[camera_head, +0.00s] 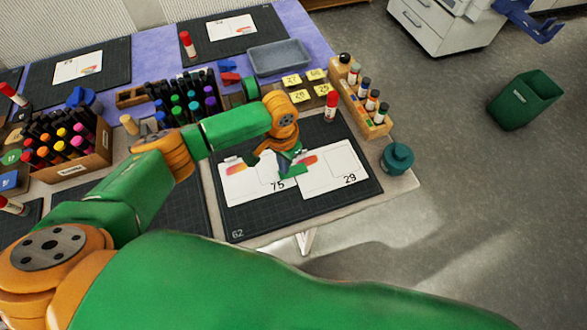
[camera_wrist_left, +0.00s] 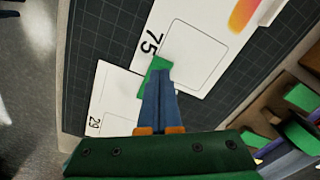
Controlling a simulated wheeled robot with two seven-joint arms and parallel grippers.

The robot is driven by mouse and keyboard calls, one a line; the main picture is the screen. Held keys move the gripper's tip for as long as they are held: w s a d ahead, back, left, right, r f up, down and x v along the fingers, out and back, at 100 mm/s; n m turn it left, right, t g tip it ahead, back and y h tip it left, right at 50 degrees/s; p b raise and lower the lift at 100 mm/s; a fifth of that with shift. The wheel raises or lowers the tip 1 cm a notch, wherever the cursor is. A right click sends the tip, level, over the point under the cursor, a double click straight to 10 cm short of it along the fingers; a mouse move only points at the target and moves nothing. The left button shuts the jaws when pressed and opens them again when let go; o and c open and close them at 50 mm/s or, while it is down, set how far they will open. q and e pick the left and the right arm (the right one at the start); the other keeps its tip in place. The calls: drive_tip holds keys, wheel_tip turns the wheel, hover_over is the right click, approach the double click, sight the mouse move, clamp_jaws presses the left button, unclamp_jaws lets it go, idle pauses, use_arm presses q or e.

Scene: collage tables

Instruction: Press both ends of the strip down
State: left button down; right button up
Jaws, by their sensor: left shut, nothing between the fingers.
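Two white cards lie side by side on a dark gridded mat (camera_head: 235,228): card 75 (camera_head: 240,191) on the left and card 29 (camera_head: 333,176) on the right. A short green strip (camera_head: 297,171) lies at the seam between them, partly hidden by my gripper. In the left wrist view, one end of the green strip (camera_wrist_left: 150,80) shows beside the fingertips. My left gripper (camera_head: 284,172) is shut and empty, pointing down at the strip; its blue fingers (camera_wrist_left: 160,70) overlap it. I cannot tell whether they touch it. My right gripper is out of view.
A wooden rack of small bottles (camera_head: 362,103) and a teal jar (camera_head: 397,158) stand right of the mat. A grey tray (camera_head: 278,57), yellow notes (camera_head: 299,96) and marker holders (camera_head: 187,100) are behind. A red-capped glue stick (camera_head: 331,105) stands at the mat's back edge.

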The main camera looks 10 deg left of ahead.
use_arm(q)
drive_tip(key=shift+f+b, duration=0.45)
drive_tip(key=shift+f, duration=0.35)
idle(0.4)
idle(0.5)
wheel_tip(320, 180, up, 7)
drive_tip(key=p, duration=0.8)
